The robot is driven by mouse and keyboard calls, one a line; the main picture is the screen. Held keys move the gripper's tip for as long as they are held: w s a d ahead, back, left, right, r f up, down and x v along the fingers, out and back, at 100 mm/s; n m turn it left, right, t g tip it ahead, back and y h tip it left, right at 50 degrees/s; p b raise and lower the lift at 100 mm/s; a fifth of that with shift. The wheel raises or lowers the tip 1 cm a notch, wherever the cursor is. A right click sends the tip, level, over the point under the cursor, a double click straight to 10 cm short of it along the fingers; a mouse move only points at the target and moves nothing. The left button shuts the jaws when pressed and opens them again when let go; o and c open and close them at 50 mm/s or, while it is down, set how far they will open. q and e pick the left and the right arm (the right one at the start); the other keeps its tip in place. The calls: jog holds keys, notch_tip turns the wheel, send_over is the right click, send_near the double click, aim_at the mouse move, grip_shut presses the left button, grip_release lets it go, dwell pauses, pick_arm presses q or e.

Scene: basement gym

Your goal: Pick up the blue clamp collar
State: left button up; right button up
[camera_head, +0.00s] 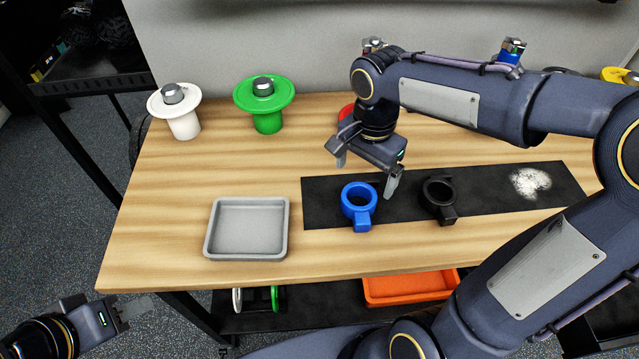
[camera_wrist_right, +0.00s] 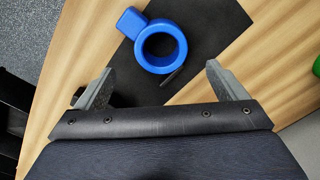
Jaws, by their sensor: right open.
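The blue clamp collar (camera_head: 359,204) lies on a black mat (camera_head: 490,207) on the wooden table. It is a ring with a square block pointing toward the table's front edge. In the right wrist view the collar (camera_wrist_right: 160,46) lies beyond the fingertips, roughly centred between them. My right gripper (camera_head: 367,177) is open and empty, above and just behind the collar, pointing down; its fingers also show in the right wrist view (camera_wrist_right: 160,78). My left gripper (camera_head: 130,309) is at the lower left, off the table; its fingers are too small and dim to read.
A black clamp collar (camera_head: 439,197) lies right of the blue one on the mat. A grey tray (camera_head: 247,252) stands to the left. White (camera_head: 183,123) and green (camera_head: 266,118) flanged spools stand at the back. White powder (camera_head: 530,182) lies on the mat's right end.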

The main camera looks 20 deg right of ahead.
jog(key=f, duration=0.7)
jog(key=shift+a+f, duration=0.25)
jog(key=shift+f, duration=0.15)
jog(key=c, duration=1.2)
